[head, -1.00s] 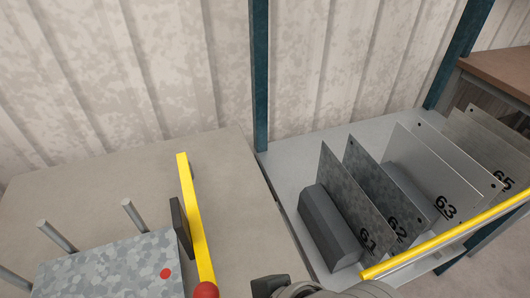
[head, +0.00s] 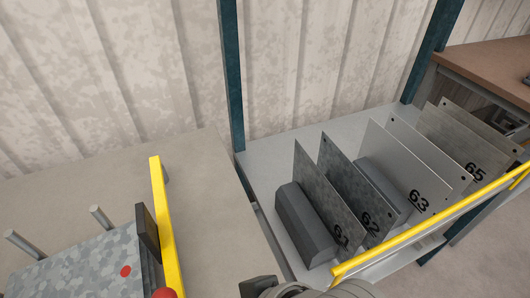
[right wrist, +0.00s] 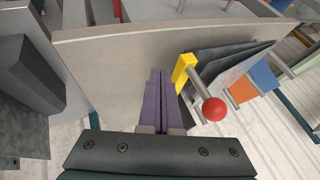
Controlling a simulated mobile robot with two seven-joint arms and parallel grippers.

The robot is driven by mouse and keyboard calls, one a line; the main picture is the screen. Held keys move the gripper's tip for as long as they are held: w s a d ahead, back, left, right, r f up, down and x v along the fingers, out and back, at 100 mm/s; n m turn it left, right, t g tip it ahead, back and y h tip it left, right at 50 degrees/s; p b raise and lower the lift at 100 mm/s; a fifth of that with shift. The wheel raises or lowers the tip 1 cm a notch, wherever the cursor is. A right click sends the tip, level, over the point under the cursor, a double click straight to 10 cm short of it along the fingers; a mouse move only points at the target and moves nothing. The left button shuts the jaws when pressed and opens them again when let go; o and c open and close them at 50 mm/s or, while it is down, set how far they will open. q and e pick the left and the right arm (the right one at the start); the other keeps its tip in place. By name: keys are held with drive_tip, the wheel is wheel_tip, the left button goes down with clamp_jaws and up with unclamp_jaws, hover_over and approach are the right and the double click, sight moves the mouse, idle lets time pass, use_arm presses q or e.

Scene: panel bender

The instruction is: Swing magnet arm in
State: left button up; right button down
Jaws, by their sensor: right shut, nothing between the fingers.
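The magnet arm is a yellow bar (head: 164,225) with a dark block (head: 147,232) on its left side and a red ball knob (head: 165,294) at its near end, cut by the lower edge. It stands beside a mottled grey sheet (head: 75,275) with a red dot. In the right wrist view the yellow end (right wrist: 184,68) and red knob (right wrist: 215,109) show right of my right gripper (right wrist: 158,75). Its purple fingers are together, empty and apart from the knob. Part of my right arm shows at the bottom of the head view. My left gripper is not seen.
A rack (head: 280,150) right of the beige table (head: 120,165) holds several numbered plates (head: 325,190) and dark blocks. A yellow rail (head: 430,228) runs along its front. Teal posts (head: 231,75) stand at the back. The table behind the magnet arm is clear.

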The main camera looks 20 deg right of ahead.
drive_tip(key=p+v, duration=0.2)
drive_tip(key=v, duration=0.7)
drive_tip(key=shift+s+r, duration=0.25)
drive_tip(key=shift+d, duration=0.1)
drive_tip(key=s+d+r+h, duration=0.3)
drive_tip(key=d+r, duration=0.2)
drive_tip(key=d, duration=0.2)
drive_tip(key=s+d+r+h, duration=0.2)
drive_tip(key=d+r+h, duration=0.1)
drive_tip(key=d+r, duration=0.4)
wheel_tip(320, 180, up, 26)
drive_tip(key=p, duration=2.8)
drive_tip(key=shift+d+r+n+g+y+p, duration=0.25)
drive_tip(key=shift+n+g+y+p, duration=0.05)
drive_tip(key=shift+g, duration=0.1)
